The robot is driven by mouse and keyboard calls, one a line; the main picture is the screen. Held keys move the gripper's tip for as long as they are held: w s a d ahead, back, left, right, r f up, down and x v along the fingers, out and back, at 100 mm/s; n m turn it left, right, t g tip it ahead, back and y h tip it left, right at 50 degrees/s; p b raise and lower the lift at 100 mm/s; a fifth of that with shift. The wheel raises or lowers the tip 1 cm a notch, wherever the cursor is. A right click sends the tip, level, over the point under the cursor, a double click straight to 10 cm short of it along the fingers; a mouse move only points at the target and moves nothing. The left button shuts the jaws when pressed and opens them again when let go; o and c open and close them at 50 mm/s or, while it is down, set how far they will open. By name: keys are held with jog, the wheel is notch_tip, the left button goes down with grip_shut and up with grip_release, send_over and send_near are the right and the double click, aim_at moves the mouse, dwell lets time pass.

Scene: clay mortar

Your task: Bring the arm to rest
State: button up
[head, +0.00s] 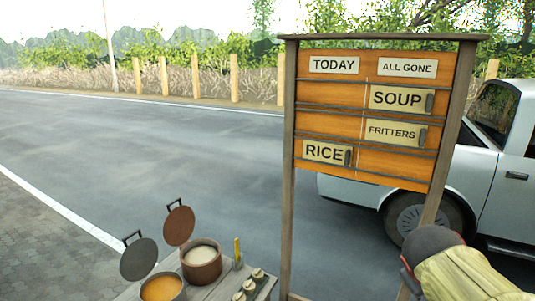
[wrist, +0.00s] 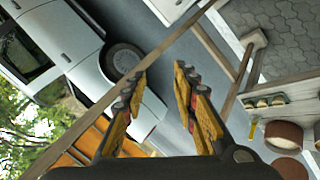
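My gripper (wrist: 160,76) shows in the wrist view with its two yellow-and-dark fingers apart and nothing between them. Part of my arm, with a dark joint and a pale yellow cover, is at the lower right of the head view, in front of the board's right post. The orange menu board (head: 330,122) stands upright in its wooden frame. The RICE plate (head: 322,152) hangs low under TODAY. The SOUP plate (head: 396,98) and the FRITTERS plate (head: 391,132) hang under ALL GONE. A board corner shows in the wrist view (wrist: 68,160), near the left finger.
A pot of orange food (head: 162,288) and a brown pot of pale food (head: 202,262) stand at the lower left on a wooden counter, with small jars (head: 257,275) beside them. A pale pickup truck (head: 470,190) is behind the board. The road (head: 150,150) is clear.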

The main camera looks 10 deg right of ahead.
jog(key=s+a+f+y+b, duration=0.2)
jog(key=s+a+f+b, duration=0.1)
jog(key=a+f, duration=0.3)
jog(key=s+a+f+m+y+b, duration=0.1)
jog(key=s+a+f+y+b, duration=0.1)
jog(key=s+a+f+b, duration=0.2)
jog(key=s+a+f+m+y+b, duration=0.1)
jog(key=s+a+f+b, duration=0.3)
jog(key=a+f, duration=0.6)
jog(key=shift+s+a+f+y+b, duration=0.2)
jog(key=shift+s+y+b, duration=0.05)
jog(key=shift+y+b, duration=0.4)
